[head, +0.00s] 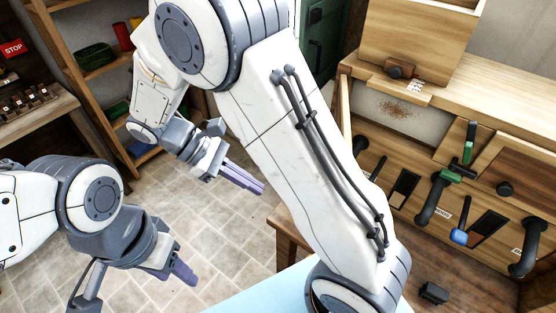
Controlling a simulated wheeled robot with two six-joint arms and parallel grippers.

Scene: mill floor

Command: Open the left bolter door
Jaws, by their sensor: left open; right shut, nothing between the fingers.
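A wooden cabinet (490,110), which looks like the bolter, stands at the right. Its front has a left panel with a dark knob (361,144), partly hidden behind my arm link, and a right panel with another dark knob (504,188). I cannot tell for sure which panel is the left door, or whether it is shut. My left gripper (184,272) is at the lower left, open and empty, over the tiled floor. My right gripper (250,181) is shut and empty, above the floor left of the cabinet. Both are well apart from the cabinet.
Green (440,178) and blue (459,236) handled parts and dark pipes (527,250) stick out of the cabinet front. A light blue tabletop (255,296) lies at the bottom. A shelf (105,70) stands at the left. The tiled floor between is clear.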

